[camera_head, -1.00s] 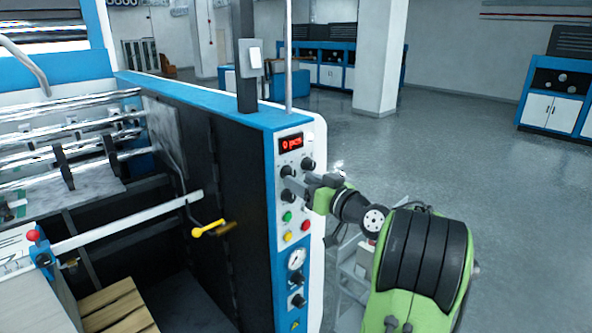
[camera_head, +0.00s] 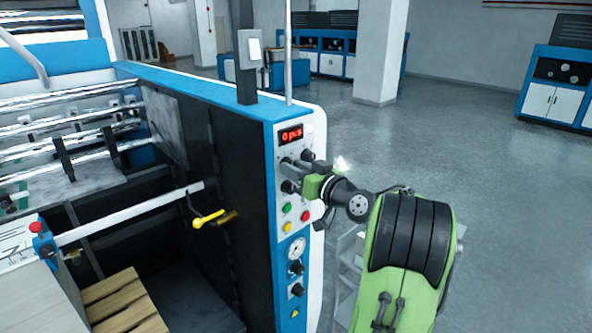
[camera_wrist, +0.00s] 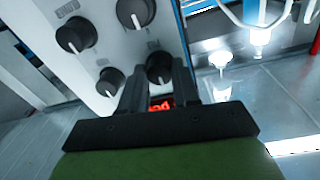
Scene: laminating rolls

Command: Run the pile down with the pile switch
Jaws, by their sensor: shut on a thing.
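The control panel (camera_head: 290,215) on the machine's blue and white end carries several black knobs and a red display reading 0 pcs (camera_head: 291,135). My gripper (camera_head: 291,165) is at the upper knob row just below the display. In the wrist view, my gripper's fingers (camera_wrist: 158,80) straddle a black knob with a white pointer line, which I take for the pile switch (camera_wrist: 159,68). They are shut on it. Its label is too small to read surely. Part of the display (camera_wrist: 160,103) shows between the fingers.
Other knobs (camera_wrist: 75,35) sit close to my fingers. Green, yellow and red buttons (camera_head: 305,215) and a gauge (camera_head: 296,249) lie below. A yellow-handled lever (camera_head: 210,218) and wooden slats (camera_head: 122,303) are at left. The floor at right (camera_head: 470,200) is open.

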